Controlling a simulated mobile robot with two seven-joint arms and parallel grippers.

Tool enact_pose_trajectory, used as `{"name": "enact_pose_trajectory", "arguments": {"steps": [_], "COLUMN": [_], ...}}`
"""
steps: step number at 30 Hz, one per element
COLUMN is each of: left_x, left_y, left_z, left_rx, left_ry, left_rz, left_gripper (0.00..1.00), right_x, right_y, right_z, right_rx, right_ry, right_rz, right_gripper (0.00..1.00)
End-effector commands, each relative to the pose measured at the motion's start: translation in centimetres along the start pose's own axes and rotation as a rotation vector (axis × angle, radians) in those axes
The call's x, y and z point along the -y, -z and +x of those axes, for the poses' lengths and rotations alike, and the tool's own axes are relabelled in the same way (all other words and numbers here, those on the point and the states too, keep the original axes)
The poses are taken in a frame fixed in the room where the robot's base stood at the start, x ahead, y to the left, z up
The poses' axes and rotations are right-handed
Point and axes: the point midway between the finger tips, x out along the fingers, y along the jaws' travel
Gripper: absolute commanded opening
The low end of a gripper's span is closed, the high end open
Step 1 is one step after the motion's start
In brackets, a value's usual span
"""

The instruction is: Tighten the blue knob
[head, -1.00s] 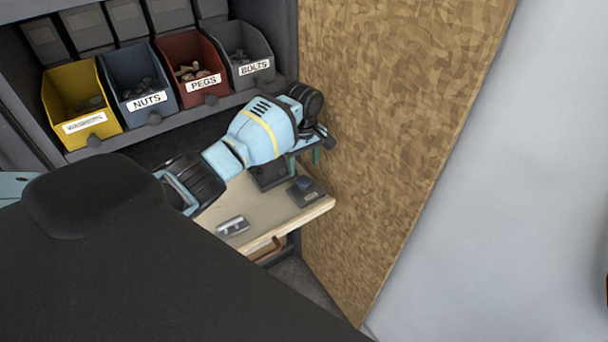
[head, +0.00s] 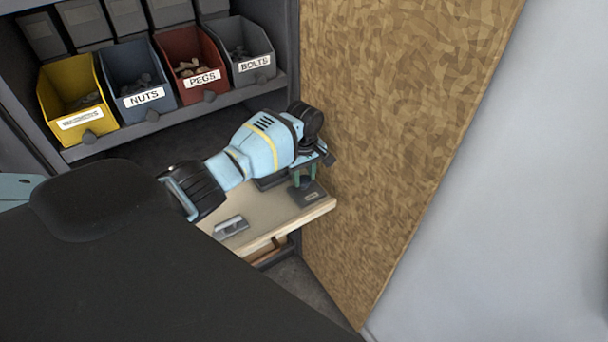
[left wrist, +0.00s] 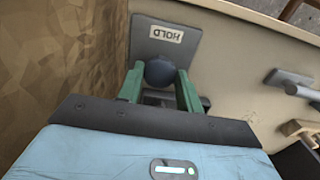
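The blue knob (left wrist: 160,72) is round and dark blue. It stands on a small dark plate (left wrist: 168,38) labelled HOLD, near the end of a pale wooden shelf. The plate also shows in the head view (head: 312,196), where the fingers mostly hide the knob. My left gripper (head: 304,183) reaches down over the plate with its green fingers on either side of the knob. In the left wrist view the fingertips (left wrist: 161,76) lie close against both sides of the knob, with no clear gap. My right gripper is not in view.
A brown patterned board (head: 390,130) stands close on the right of the gripper. A small grey metal piece (head: 231,227) lies on the wooden shelf (head: 265,220). Yellow, blue, red and grey bins (head: 190,100) stand in a row behind.

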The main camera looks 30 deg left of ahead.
Motion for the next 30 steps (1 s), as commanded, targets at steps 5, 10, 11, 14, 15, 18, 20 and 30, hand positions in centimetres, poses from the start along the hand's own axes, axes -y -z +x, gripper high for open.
{"name": "enact_pose_trajectory", "arguments": {"steps": [5,10,11,14,15,18,20,30], "left_x": [0.0,0.0,0.0,0.0,0.0,0.0,0.0,0.0], "left_y": [0.0,0.0,0.0,0.0,0.0,0.0,0.0,0.0], "left_z": [0.0,0.0,-0.1,-0.1,-0.1,-0.2,-0.2,-0.2], "left_rx": [0.000,0.000,0.000,0.001,0.001,0.001,0.001,0.001], "left_ry": [0.000,0.000,0.000,0.000,0.000,-0.001,0.000,0.000], "left_rz": [0.001,0.019,0.026,0.062,0.083,0.146,0.192,0.506], "left_gripper": [0.13,0.13,0.13,0.13,0.13,0.13,0.13,0.13], "right_x": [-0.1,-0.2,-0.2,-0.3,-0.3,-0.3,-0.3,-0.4], "right_y": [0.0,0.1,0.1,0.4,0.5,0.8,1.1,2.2], "right_z": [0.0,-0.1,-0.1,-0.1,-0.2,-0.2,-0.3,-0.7], "right_rx": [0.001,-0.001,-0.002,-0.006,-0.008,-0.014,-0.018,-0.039], "right_ry": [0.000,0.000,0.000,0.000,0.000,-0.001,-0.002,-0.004], "right_rz": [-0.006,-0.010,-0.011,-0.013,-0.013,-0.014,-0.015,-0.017], "right_gripper": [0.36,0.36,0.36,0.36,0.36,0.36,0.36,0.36]}}
